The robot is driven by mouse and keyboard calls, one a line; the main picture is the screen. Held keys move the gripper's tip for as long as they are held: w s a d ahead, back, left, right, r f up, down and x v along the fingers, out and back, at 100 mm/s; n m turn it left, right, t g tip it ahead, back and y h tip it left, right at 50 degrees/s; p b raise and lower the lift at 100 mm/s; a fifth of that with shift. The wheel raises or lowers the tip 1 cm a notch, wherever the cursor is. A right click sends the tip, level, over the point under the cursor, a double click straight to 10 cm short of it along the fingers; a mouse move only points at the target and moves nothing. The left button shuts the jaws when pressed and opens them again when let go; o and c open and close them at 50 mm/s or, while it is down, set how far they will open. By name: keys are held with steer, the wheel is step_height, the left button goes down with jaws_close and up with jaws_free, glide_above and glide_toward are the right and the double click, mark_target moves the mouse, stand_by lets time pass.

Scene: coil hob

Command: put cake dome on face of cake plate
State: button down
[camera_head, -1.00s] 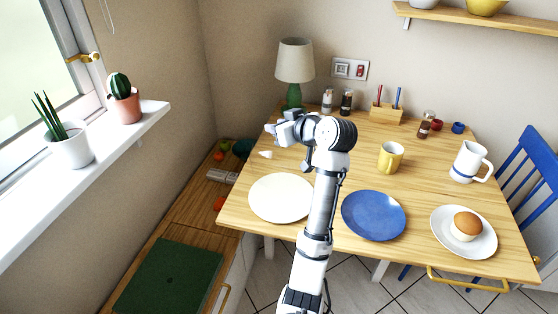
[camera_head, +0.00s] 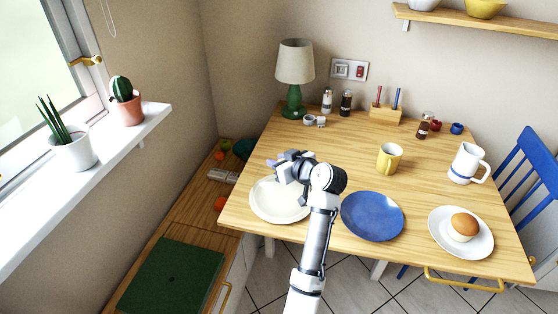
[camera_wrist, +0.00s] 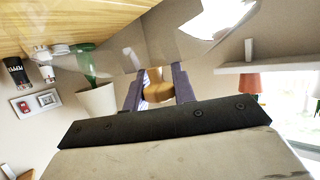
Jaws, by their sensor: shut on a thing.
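My gripper (camera_head: 280,166) is over the far part of a round cream plate (camera_head: 264,208) at the table's left. In the wrist view, its purple fingers (camera_wrist: 158,88) are shut on a tan knob. The clear cake dome (camera_wrist: 120,50) spreads out beyond the knob as a faint see-through surface. In the head view the dome is hardly visible, and I cannot tell whether its rim touches the plate. The cream plate looks empty under the gripper.
A blue plate (camera_head: 372,217) lies right of the cream plate. Behind stand a green lamp (camera_head: 294,100), small white pots (camera_head: 310,120), shakers (camera_head: 346,103), a yellow mug (camera_head: 390,158) and a white jug (camera_head: 467,163).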

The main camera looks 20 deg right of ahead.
steer(key=c, duration=1.1)
jaws_free()
steer(key=shift+c, duration=0.2)
